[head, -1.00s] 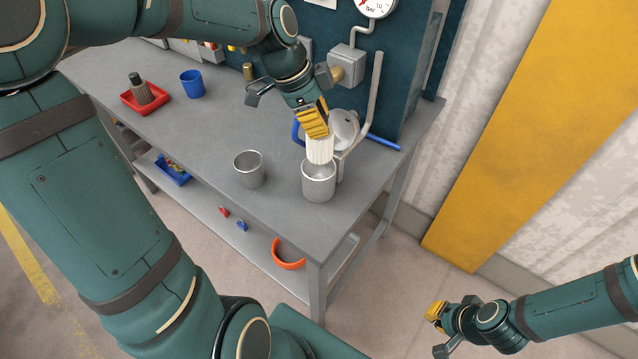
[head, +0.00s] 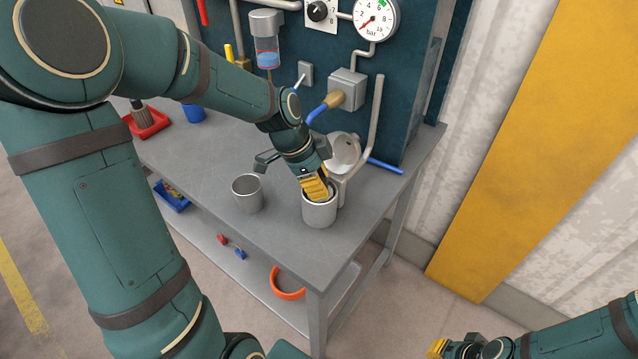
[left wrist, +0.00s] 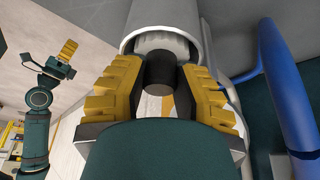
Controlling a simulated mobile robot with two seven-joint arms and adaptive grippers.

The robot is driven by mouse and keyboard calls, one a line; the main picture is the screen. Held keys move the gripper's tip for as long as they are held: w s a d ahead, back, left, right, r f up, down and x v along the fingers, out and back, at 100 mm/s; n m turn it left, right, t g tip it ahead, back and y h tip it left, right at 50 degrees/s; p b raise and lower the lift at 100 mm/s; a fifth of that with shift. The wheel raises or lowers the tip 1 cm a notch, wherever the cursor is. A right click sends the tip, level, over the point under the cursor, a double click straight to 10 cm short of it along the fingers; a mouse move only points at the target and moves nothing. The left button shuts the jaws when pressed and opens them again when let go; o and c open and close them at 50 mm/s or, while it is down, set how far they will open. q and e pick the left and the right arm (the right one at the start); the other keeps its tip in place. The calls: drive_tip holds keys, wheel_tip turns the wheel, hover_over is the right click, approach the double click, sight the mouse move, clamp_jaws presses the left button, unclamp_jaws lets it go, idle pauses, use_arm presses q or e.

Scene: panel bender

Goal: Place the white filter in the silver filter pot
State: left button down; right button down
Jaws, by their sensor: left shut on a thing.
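The silver filter pot (head: 319,212) stands upright near the right end of the bench, its round lid (head: 343,152) open behind it. My left gripper (head: 314,189) points down with its yellow fingertips at the pot's mouth. In the left wrist view its fingers (left wrist: 158,75) are shut on the dark knob of the white filter (left wrist: 152,43). The filter's pale ribbed body is inside the pot's rim there; the gripper and pot hide it in the head view. Whether it touches the bottom cannot be seen. My right gripper (head: 445,348) is low at the right, away from the bench, partly cut off.
An open metal cup (head: 248,194) stands left of the pot. A bent grey pipe (head: 368,135) and a blue handle (head: 385,166) are close behind and right. A red tray (head: 148,122) and a blue cup (head: 194,113) sit at the far left of the grey bench (head: 215,160).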

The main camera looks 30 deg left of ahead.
use_arm(q)
drive_tip(key=shift+f, duration=0.15)
drive_tip(key=c, duration=0.8)
unclamp_jaws()
drive_tip(key=shift+c, duration=0.2)
drive_tip(key=shift+a+r, duration=0.15)
drive_tip(key=shift+r, duration=0.45)
drive_tip(key=p+v, duration=0.2)
drive_tip(key=v, duration=0.9)
drive_tip(key=shift+s+r, duration=0.1)
drive_tip(key=shift+r, duration=0.05)
